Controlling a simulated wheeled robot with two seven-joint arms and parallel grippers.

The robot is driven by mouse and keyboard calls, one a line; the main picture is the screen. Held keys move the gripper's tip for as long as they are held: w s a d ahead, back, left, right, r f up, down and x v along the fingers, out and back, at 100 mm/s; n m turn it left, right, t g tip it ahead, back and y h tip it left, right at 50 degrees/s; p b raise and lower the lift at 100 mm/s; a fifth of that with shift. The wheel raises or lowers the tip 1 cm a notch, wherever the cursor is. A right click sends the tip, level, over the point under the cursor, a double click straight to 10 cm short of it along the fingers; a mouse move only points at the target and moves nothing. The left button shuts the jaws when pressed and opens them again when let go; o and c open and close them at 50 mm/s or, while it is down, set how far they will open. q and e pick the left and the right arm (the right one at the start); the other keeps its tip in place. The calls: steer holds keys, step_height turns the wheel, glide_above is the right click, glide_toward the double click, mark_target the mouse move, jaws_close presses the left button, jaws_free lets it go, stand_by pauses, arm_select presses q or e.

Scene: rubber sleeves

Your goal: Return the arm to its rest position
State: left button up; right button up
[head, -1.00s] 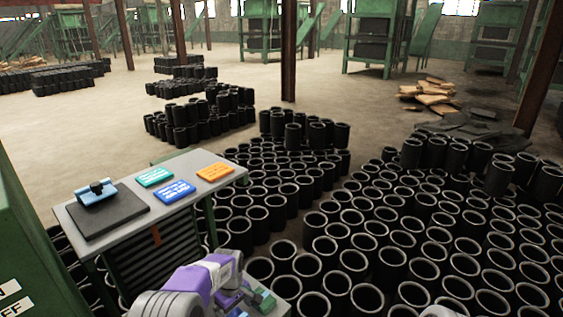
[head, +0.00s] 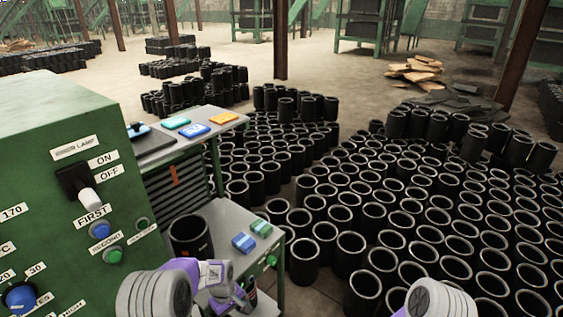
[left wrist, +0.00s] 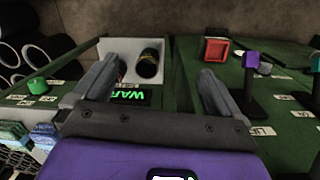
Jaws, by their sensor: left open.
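My left arm (head: 160,292), white and purple, comes in at the bottom of the head view. Its gripper is partly cut off by the lower edge, in front of the small grey table. In the left wrist view the left gripper (left wrist: 159,70) has its two grey fingers wide apart, with nothing held between them. Beyond the fingers lie a pale recess with a dark cylinder (left wrist: 149,64) and a green lit display (left wrist: 127,96). A part of my right arm (head: 438,299) shows at the bottom right of the head view; its gripper is not visible.
A green control cabinet (head: 60,150) with knobs and buttons stands close at left. A black sleeve (head: 190,236) and blue and green blocks sit on the grey table (head: 222,215). Many upright black sleeves (head: 350,246) crowd the floor at right. Open floor lies farther back.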

arm_select(q)
steer(key=s+d+f+m+h, duration=0.1)
steer(key=s+d+f+m, duration=0.1)
steer(key=s, duration=0.6)
steer(key=s+d+f+m+h, duration=0.1)
steer(key=s+f+m, duration=0.1)
steer(key=s+f, duration=0.3)
steer(key=s+d+f+m+h, duration=0.1)
steer(key=s+f, duration=0.3)
steer(key=s, duration=0.8)
steer(key=shift+d+m+t+b, duration=0.4)
steer(key=shift+d+m, duration=0.1)
steer(key=shift+d, duration=0.3)
steer(key=shift+c, duration=0.4)
